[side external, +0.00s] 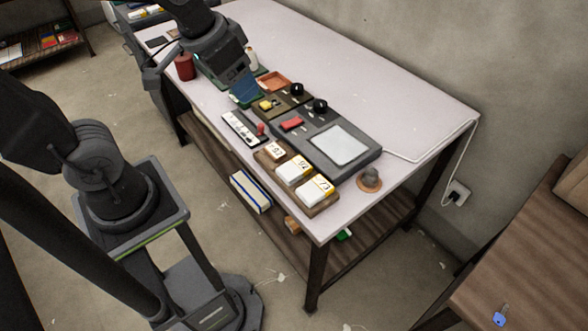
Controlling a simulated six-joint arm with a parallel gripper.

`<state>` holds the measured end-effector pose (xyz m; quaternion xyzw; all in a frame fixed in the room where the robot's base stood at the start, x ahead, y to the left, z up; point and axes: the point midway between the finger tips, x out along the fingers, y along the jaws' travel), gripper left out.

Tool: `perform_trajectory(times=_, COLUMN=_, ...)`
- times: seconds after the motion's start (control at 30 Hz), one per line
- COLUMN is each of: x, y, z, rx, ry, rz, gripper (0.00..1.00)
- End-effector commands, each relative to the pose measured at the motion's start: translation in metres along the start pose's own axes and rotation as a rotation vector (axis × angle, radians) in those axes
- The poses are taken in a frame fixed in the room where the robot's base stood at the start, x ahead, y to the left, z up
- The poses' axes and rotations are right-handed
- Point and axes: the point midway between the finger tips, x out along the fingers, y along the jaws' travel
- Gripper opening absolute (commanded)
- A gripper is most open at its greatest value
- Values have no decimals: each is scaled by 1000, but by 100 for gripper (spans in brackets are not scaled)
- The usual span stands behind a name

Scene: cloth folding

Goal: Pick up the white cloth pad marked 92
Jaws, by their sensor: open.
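Three small white pads with yellow-edged number labels sit in a row on a brown wooden tray (262,160) near the front edge of the table. The middle white pad (290,174) has a label that seems to read 92. The print is small, and the smaller upper-left pad (273,152) has a similar-looking number. The nearest pad (313,191) seems to read 13. My gripper (243,92) is open at the far left part of the table, up and left of the pads and well apart from them. A blue patch at its end partly hides its fingers.
A dark grey tray with a larger white sheet (341,145) lies right of the pads. A narrow white tray (240,128), a red-handled item (261,129), black knobs (320,105) and a red bottle (185,67) stand nearby. A small round pot (370,176) is at right. The table's back (330,55) is clear.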

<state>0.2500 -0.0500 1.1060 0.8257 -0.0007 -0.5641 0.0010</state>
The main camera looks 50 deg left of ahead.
Motion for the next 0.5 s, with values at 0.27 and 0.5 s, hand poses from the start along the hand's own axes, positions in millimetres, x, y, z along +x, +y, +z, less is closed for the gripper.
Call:
perform_trajectory(times=0.27, x=81, y=3, z=-42, rx=0, ry=-190, rz=1, gripper=64)
perform_trajectory(times=0.5, x=157, y=6, z=-54, rx=1, ry=-319, rz=-1, gripper=64)
